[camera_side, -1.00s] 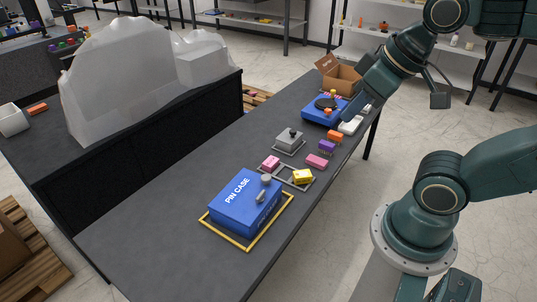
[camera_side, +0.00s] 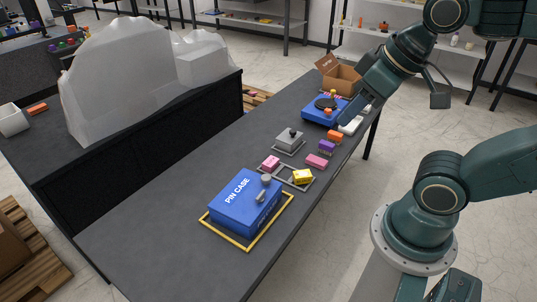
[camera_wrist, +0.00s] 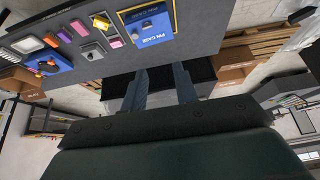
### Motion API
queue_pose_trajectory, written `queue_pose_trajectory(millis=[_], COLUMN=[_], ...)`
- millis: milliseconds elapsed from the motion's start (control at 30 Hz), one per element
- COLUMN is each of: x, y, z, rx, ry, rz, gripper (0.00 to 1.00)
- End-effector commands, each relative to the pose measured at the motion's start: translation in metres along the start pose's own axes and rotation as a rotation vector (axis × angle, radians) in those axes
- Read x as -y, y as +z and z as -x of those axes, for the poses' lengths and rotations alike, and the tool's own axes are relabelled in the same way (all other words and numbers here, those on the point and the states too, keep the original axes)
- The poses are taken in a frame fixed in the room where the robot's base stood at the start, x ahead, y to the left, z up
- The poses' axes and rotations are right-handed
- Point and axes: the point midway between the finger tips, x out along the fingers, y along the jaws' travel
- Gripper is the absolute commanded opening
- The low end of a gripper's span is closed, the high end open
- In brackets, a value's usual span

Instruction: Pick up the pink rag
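Two small pink pieces lie on the dark table in the side view: one (camera_side: 270,163) at the left end of a grey tray, the other (camera_side: 317,161) flat on the table right of the tray. I cannot tell which is the rag. A pink piece also shows in the wrist view (camera_wrist: 117,43), near the blue case. My gripper (camera_wrist: 160,88) has its two fingers apart with nothing between them. In the side view it is raised over the far right end of the table, well away from both pink pieces, its fingertips hard to make out.
A blue pin case (camera_side: 245,203) stands in a yellow frame (camera_side: 235,245). A yellow piece (camera_side: 303,176) sits on the tray. Grey, purple (camera_side: 327,146) and orange (camera_side: 335,136) blocks, a blue device and a cardboard box (camera_side: 341,76) stand farther back. The table's near left is clear.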

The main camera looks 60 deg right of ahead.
Motion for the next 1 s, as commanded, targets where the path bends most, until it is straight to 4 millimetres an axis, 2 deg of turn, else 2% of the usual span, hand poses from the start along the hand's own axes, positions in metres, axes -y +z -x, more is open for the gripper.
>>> queue_pose_trajectory(millis=[33, 333, 733, 867, 1000], x=[0.000, 0.000, -0.002, -0.006, -0.015], y=[0.000, 0.000, -0.006, -0.017, -0.037], z=[0.000, 0.000, -0.001, -0.004, -0.010], rx=[0.000, 0.000, 0.005, 0.018, 0.035], ry=[0.000, 0.000, 0.005, 0.016, 0.036], rz=[0.000, 0.000, -0.018, -0.055, -0.122], gripper=[0.39, 0.98, 1.00, 1.00, 1.00])
